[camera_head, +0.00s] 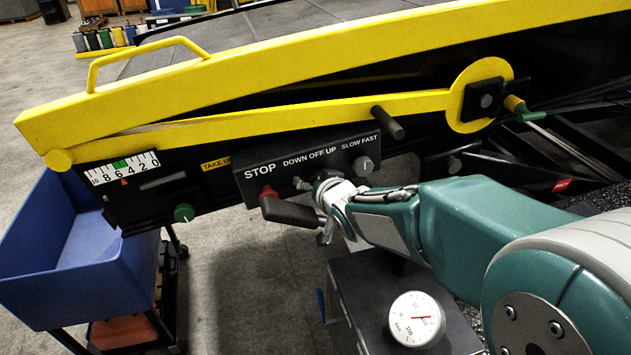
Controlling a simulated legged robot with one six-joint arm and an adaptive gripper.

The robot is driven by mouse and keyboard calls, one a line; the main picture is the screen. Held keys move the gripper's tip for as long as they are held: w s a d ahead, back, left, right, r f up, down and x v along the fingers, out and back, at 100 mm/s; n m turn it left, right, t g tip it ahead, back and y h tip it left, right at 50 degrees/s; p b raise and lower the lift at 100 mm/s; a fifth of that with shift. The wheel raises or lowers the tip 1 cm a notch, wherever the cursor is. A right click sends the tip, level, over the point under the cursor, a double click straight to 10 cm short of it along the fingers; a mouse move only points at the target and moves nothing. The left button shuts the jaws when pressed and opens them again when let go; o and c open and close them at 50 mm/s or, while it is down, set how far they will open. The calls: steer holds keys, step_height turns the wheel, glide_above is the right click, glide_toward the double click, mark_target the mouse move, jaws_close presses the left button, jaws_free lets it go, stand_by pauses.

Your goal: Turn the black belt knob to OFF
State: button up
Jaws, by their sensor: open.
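The control box (249,181) on the side of the loader carries the labels STOP, DOWN OFF UP and SLOW FAST. My gripper (322,203) is open in front of the lower edge of the box. My wrist and gripper hide part of this area. I cannot tell whether the gripper touches anything.
A yellow lever (300,117) with a black peg (388,122) runs above the box. A green knob (184,213) and blue bin (75,255) are at left. A round gauge (416,319) is below.

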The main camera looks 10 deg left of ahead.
steer(key=shift+d, duration=0.15)
steer(key=c, duration=1.1)
steer(key=shift+c, duration=0.2)
steer(key=shift+n+h, duration=0.3)
steer(key=shift+n, duration=0.2)
steer(key=o, duration=1.1)
steer(key=shift+o, duration=0.2)
steer(key=v, duration=1.1)
steer(key=shift+s, duration=0.45)
steer(key=shift+w, duration=0.1)
